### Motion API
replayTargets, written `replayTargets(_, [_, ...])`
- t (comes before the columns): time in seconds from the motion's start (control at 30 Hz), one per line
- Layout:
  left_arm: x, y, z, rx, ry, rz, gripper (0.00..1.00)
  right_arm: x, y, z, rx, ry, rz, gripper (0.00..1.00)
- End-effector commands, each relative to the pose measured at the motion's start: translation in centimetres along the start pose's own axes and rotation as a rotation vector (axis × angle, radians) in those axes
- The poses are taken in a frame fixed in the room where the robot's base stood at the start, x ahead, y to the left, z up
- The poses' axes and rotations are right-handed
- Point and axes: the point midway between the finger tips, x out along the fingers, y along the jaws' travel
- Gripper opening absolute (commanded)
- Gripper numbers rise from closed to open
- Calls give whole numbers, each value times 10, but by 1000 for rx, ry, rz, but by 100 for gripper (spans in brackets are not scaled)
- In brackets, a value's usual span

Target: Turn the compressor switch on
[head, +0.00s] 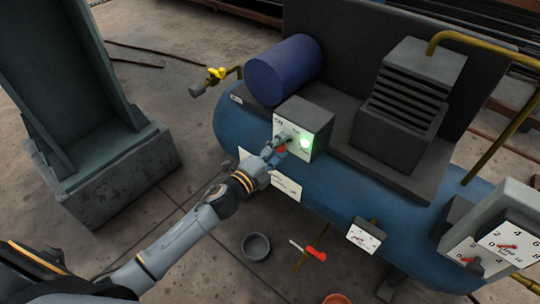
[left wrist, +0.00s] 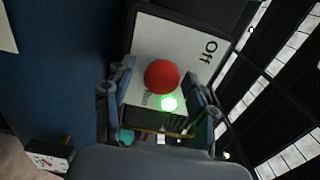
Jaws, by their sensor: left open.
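The switch box (head: 318,112) is a grey box with a pale front plate on top of the blue compressor tank. A green lamp (head: 306,142) glows on its front; it also shows in the left wrist view (left wrist: 169,104). A round red knob (left wrist: 162,77) stands in front of the plate, near the word "Off"; a bit of red (head: 281,149) shows by my fingers in the head view. My left gripper (head: 284,138) is open at the plate, its fingers (left wrist: 158,70) on either side of the knob. I cannot tell whether they touch it. My right gripper is not in view.
A blue motor (head: 284,70) and a finned pump block (head: 405,95) sit on the tank. A yellow valve (head: 216,75) sticks out at the left. A gauge panel (head: 500,243) and a red-handled valve (head: 316,253) are lower right. A grey bowl (head: 257,247) lies on the floor.

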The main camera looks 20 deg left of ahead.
Motion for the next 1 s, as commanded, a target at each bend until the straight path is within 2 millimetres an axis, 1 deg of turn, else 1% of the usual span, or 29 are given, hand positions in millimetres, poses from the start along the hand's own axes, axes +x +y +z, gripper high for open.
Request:
replayTargets(0.17, [-28, 2, 0, 0, 0, 4, 57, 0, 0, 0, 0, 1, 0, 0])
replayTargets(0.4, [-76, 2, 0, -1, 0, 4, 57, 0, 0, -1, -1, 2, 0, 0])
replayTargets(0.5, [-92, 1, 0, 0, 0, 3, 57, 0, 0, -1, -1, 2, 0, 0])
replayTargets(0.6, [-103, 1, 0, -1, 0, 2, 57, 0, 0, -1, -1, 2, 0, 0])
replayTargets(0.8, [-115, 0, 0, 1, 0, 1, 57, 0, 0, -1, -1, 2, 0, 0])
replayTargets(1.0, [-116, 0, 0, 1, 1, 0, 57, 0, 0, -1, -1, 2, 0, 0])
